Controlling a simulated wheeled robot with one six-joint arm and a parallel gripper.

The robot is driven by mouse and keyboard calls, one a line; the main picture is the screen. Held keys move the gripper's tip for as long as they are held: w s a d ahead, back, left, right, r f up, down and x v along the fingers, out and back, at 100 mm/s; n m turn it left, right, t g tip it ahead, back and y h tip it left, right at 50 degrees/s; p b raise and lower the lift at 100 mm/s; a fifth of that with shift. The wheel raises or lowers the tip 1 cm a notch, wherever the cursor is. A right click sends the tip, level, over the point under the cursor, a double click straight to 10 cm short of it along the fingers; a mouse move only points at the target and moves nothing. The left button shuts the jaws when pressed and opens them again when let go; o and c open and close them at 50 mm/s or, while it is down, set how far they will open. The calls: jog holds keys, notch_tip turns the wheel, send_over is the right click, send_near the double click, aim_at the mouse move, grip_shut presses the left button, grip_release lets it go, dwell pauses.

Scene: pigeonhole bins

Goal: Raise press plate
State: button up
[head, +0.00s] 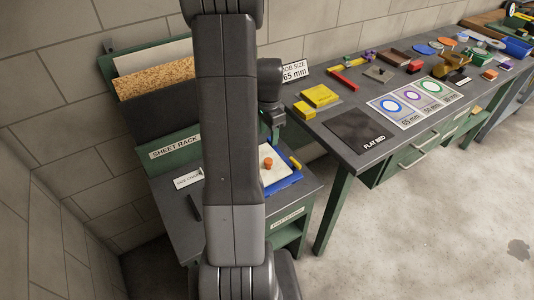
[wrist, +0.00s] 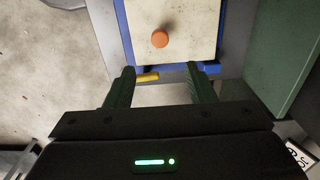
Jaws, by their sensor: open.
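The cream press plate (head: 273,176) lies in a blue frame (head: 290,181) on the low green bench, partly hidden behind my arm. An orange knob (head: 267,163) stands on the plate. In the wrist view the plate (wrist: 185,20) fills the top middle, with the knob (wrist: 160,39) on it. A yellow bar (wrist: 147,77) sits at the frame's near edge. My gripper (wrist: 162,78) is open and empty. Its fingers show below the knob in the picture, with the yellow bar close to the left finger. Their height above the plate is hard to tell.
A sheet rack (head: 160,120) stands behind the low bench. A dark flat bed (head: 353,131) lies on the long workbench to the right, with yellow blocks (head: 320,96) and several coloured parts. Concrete floor (head: 430,210) is clear in front.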

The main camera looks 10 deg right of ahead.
aim_at(268, 160)
notch_tip(268, 160, down, 12)
jog(key=shift+f+p, duration=0.1)
jog(key=shift+p, duration=0.5)
grip_shut()
